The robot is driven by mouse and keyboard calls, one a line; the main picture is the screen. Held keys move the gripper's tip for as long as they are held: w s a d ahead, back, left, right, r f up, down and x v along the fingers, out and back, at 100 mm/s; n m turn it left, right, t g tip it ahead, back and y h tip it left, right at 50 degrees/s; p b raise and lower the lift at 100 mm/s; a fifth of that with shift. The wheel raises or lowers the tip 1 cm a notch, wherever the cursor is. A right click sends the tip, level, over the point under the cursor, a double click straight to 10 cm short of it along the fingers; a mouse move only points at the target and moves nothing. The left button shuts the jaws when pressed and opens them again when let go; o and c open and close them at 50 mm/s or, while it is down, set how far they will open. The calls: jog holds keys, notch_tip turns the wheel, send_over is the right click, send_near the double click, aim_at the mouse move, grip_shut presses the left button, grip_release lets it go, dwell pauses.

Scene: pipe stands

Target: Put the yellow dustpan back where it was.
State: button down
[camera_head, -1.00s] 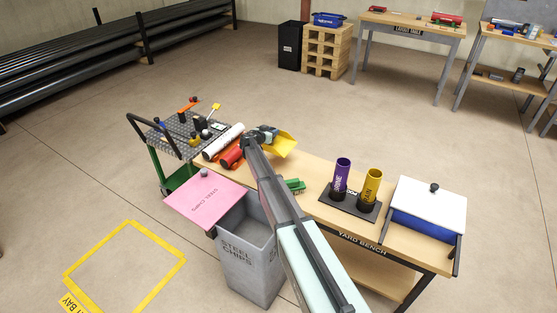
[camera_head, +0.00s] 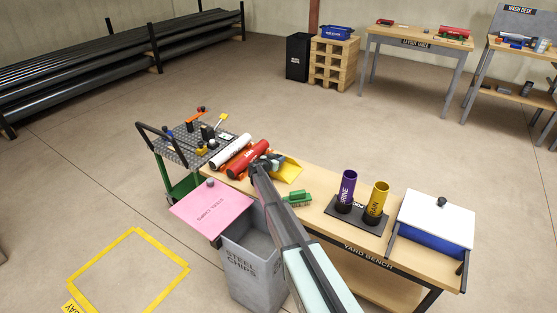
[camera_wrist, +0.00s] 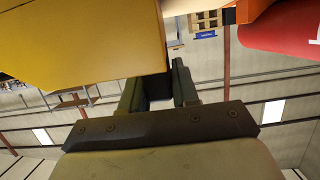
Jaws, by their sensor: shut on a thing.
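The yellow dustpan (camera_head: 288,170) is at the far end of the yard bench (camera_head: 322,222), just right of the red pipe. My gripper (camera_head: 272,160) is shut on it, seemingly at the handle end, which my gripper hides. In the wrist view the dustpan (camera_wrist: 80,40) fills the upper left, and my gripper's dark fingers (camera_wrist: 158,85) are close together beside it. I cannot tell whether the dustpan touches the bench top. A green brush (camera_head: 299,197) lies on the bench nearer to me.
A red pipe (camera_head: 249,158) and a white pipe (camera_head: 231,152) lie left of my gripper. Purple (camera_head: 348,187) and yellow (camera_head: 379,201) tubes stand upright on the bench, left of a white-lidded blue box (camera_head: 435,222). A grey bin (camera_head: 249,262) stands in front, beside a pink lid (camera_head: 213,208).

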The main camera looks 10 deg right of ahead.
jog(key=shift+f, duration=0.1)
jog(key=c, duration=0.8)
grip_release()
jog(key=shift+c, duration=0.2)
jog(key=shift+s+a+r, duration=0.25)
jog(key=v, duration=1.1)
jog(key=shift+a+r, duration=0.1)
